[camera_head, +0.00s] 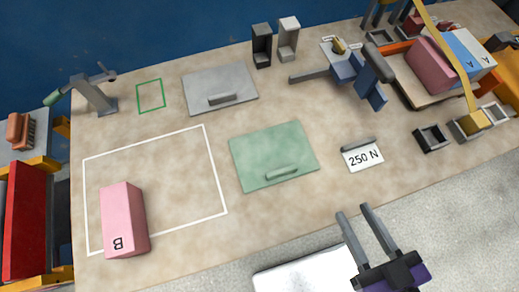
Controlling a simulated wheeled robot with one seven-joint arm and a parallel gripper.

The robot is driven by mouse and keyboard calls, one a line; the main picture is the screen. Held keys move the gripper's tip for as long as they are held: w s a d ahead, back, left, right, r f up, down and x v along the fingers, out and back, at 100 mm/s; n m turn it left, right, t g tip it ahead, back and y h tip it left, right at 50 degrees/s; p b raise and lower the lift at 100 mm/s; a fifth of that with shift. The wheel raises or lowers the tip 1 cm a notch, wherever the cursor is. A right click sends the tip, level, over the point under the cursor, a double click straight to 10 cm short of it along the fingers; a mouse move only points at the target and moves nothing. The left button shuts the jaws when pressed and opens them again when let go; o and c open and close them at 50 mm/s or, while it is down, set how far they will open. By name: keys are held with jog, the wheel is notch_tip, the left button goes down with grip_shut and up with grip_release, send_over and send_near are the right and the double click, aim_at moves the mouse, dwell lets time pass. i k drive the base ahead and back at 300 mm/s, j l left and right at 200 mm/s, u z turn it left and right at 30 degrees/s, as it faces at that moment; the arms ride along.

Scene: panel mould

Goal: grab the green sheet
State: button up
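The green sheet (268,150) lies flat in the middle of the table. It has a raised grey-green handle (282,174) near its front edge. My gripper (356,213) is at the front edge of the table, to the lower right of the sheet. Its two long grey fingers are apart with nothing between them. It does not touch the sheet, and the sheet is fully visible.
A grey sheet with a handle (215,87) lies behind. A pink block marked B (122,215) stands in a white outlined rectangle (222,190) at left. A "250 N" card (363,158) lies right of the green sheet. A clamp-like tool (352,72) stands back right.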

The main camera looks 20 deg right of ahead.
aim_at(275, 155)
jog(key=k+j, duration=0.35)
jog(key=k+j+u, duration=0.15)
jog(key=j, duration=0.25)
jog(key=k+j+u, duration=0.15)
jog(key=j, duration=0.3)
jog(key=j+u, duration=0.2)
jog(key=j, duration=0.25)
